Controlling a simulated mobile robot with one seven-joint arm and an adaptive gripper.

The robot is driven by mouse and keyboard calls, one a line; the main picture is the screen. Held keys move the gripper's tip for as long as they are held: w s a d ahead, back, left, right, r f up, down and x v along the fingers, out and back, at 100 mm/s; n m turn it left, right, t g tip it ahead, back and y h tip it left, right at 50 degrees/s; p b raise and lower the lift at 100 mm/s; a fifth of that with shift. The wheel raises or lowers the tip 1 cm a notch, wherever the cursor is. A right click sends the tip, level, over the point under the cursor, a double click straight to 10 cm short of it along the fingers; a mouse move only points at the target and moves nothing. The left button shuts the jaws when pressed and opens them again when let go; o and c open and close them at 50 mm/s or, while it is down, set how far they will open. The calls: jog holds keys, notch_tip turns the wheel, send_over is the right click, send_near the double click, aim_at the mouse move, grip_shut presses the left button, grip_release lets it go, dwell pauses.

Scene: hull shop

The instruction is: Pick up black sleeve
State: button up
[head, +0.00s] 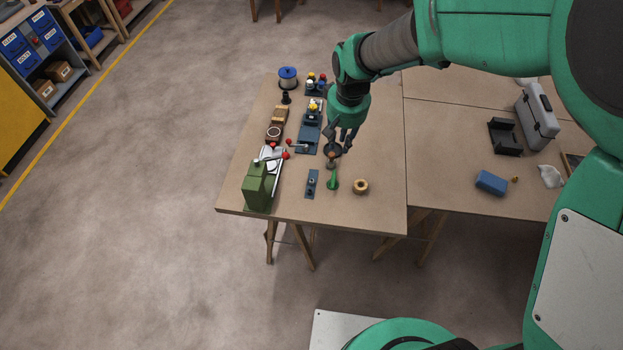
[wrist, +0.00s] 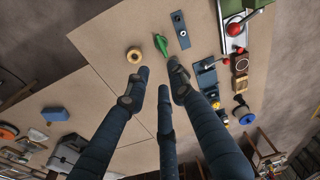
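A small upright black cylinder (head: 286,97), which looks like the black sleeve, stands near the far left edge of the table, just in front of a blue spool (head: 288,77). My gripper (head: 339,146) points down over the middle of the table, to the right of the cylinder and nearer the front. Its fingers (wrist: 160,88) are spread in the wrist view with nothing held between them. A dark round shape under the fingers in the head view is partly hidden, and I cannot tell what it is.
A green tool (head: 333,181), a tan ring (head: 361,186) and a small blue plate (head: 312,184) lie near the front. A green machine (head: 258,185), wooden blocks (head: 280,115) and a blue fixture (head: 309,133) line the left.

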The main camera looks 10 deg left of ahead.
jog(key=n+g, duration=0.1)
send_over(310, 191)
notch_tip(310, 191, down, 15)
jog(key=shift+w+h+p, duration=0.1)
jog(key=shift+h+p, duration=0.2)
jog(key=shift+f+b, duration=0.5)
jog(key=shift+f, duration=3.75)
jog(key=shift+f, duration=0.15)
jog(key=shift+f+b, duration=0.45)
jog(key=shift+f, duration=2)
grip_shut()
